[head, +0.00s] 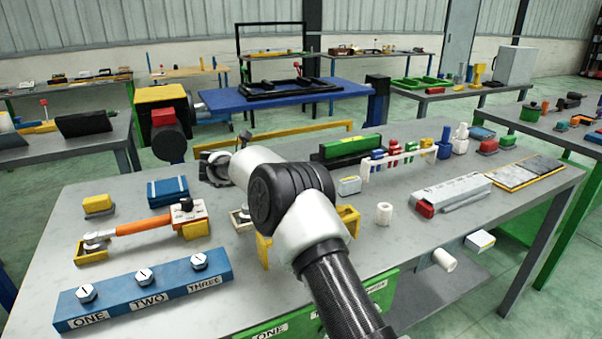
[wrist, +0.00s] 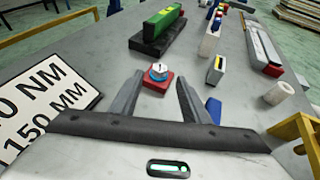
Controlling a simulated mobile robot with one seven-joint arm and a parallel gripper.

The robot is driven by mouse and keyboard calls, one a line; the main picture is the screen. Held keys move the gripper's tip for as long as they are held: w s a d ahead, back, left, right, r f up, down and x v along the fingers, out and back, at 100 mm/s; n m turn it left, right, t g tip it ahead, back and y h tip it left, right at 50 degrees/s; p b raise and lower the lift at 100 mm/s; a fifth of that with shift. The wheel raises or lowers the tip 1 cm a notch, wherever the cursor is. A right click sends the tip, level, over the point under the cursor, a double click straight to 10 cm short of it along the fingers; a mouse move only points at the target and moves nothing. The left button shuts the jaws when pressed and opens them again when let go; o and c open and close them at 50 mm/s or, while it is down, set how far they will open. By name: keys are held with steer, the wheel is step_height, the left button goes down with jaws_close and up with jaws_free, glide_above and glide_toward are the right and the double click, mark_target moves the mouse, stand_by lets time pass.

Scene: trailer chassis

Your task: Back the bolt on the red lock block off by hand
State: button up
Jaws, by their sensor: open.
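The red lock block (wrist: 152,84) sits on the grey bench top in the wrist view. The bolt (wrist: 159,71) stands on it, with a pale round head bearing a dark mark and blue around its side. My gripper (wrist: 159,82) is open, its two grey fingers apart, one to each side of the block in the picture. I cannot tell how far the fingertips are from the bolt; nothing is held.
A green-topped black block (wrist: 157,32) stands beyond the red block. A white and yellow block (wrist: 215,70) and a white cylinder (wrist: 279,93) lie to the right. A lettered plate (wrist: 40,100) is at left. A blue three-bolt bar (head: 145,290) lies at the bench's front left.

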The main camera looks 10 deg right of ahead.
steer(key=x, duration=0.7)
steer(key=c, duration=1)
steer(key=shift+f+b, duration=0.1)
steer(key=shift+b, duration=0.4)
steer(key=shift+c, duration=0.3)
